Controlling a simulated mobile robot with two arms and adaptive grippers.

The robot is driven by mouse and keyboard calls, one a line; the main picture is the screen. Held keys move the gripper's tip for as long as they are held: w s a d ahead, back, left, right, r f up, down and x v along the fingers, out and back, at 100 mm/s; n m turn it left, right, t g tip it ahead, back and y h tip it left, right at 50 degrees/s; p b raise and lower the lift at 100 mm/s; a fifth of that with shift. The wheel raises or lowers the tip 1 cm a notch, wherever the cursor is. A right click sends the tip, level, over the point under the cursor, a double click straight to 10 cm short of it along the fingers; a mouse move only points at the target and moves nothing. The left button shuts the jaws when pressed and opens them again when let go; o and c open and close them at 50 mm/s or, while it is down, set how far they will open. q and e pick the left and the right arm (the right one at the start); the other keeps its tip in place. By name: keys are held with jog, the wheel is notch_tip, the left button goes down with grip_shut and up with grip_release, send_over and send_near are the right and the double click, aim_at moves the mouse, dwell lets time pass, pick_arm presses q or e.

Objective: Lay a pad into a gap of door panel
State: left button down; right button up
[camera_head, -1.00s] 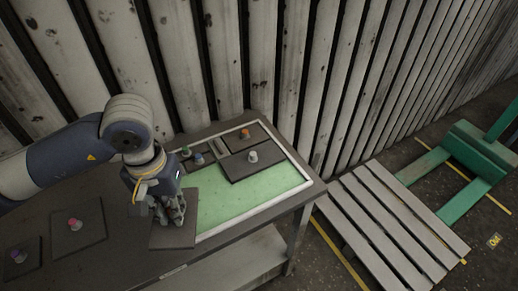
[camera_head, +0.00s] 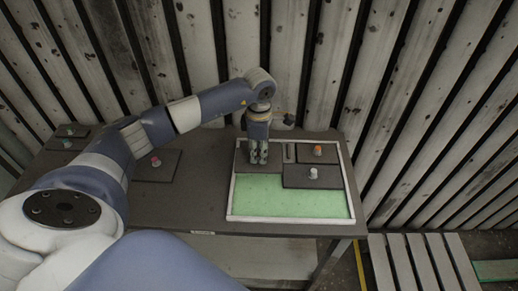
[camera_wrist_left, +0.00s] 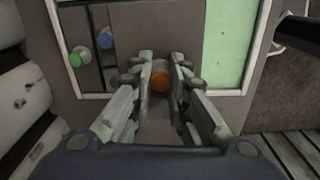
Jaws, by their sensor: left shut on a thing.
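The door panel (camera_head: 350,208) is a white-framed tray with a green floor on the right part of the table. My left gripper (camera_head: 258,162) points down over its back left part, shut on the orange-brown knob (camera_wrist_left: 160,82) of a dark pad (camera_head: 241,163). That pad appears within the frame; whether it lies flat is unclear. Dark pads with an orange knob (camera_head: 318,150) and a white knob (camera_head: 313,172) lie to its right. The left wrist view shows a green knob (camera_wrist_left: 75,60) and a blue knob (camera_wrist_left: 105,40) beside it. My right gripper is out of view.
A pad with a pink knob (camera_head: 156,162) lies on the table left of the panel, and more small pads (camera_head: 67,143) lie farther left. The front of the panel is open green floor. A slatted wall (camera_head: 340,70) stands behind; a pallet (camera_head: 420,262) lies right.

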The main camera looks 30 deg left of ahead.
pick_arm(q)
jog(key=shift+f, duration=0.4)
jog(key=shift+f+b, duration=0.5)
jog(key=shift+f, duration=0.25)
jog(key=shift+f+b, duration=0.65)
jog(key=shift+f, duration=0.25)
jog(key=shift+f+b, duration=0.4)
jog(key=shift+f, duration=0.05)
jog(key=shift+r, duration=0.1)
jog(key=shift+p, duration=1.45)
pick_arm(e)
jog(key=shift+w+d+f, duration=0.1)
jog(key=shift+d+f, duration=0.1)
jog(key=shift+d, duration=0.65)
pick_arm(q)
jog(key=shift+d, duration=0.1)
